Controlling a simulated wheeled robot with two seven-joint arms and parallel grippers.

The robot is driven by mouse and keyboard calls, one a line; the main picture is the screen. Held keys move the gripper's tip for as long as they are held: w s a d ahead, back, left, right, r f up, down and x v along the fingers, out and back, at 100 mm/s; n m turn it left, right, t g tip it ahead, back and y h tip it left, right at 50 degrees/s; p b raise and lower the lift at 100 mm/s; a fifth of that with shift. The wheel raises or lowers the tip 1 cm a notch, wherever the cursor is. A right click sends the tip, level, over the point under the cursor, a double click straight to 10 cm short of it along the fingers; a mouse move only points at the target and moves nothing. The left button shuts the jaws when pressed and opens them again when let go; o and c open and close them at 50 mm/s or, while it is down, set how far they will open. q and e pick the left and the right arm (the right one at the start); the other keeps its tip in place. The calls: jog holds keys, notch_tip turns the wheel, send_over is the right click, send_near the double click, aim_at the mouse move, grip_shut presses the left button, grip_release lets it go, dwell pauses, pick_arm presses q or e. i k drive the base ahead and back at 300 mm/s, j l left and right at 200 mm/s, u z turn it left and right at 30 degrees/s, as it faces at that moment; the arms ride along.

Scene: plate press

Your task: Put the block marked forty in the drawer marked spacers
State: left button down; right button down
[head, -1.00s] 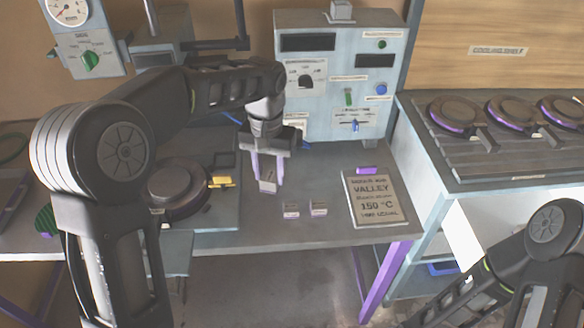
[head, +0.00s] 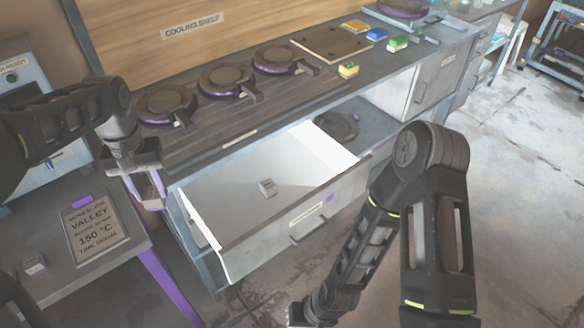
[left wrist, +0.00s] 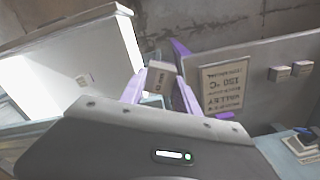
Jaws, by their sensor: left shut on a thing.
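My left gripper (head: 146,192) is shut on a small grey block (left wrist: 161,75), held between its purple fingers. The block has dark marks on its face, too small to read surely. The gripper is in the air between the bench's right edge and the open drawer (head: 325,205), left of the drawer.
Two other blocks (left wrist: 278,73) stand on the bench near the VALLEY sign (head: 95,225). The cooling shelf (head: 240,135) with round plates is above the drawer. Coloured blocks (head: 348,70) lie at its right. The drawer has free floor inside.

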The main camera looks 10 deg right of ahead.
aim_at(305, 185)
jog(key=l, duration=0.4)
jog(key=i+l+z, duration=0.1)
jog(key=l, duration=0.35)
jog(key=i+l, duration=0.15)
jog(key=l, duration=0.25)
jog(key=l+z, duration=0.1)
jog(key=l, duration=0.3)
jog(key=i+l, duration=0.15)
jog(key=l, duration=0.25)
jog(key=i+l+z, duration=0.1)
jog(key=l, duration=0.3)
jog(key=i+l, duration=0.15)
jog(key=l, duration=0.25)
jog(key=j, duration=0.55)
jog(key=i+z, duration=0.05)
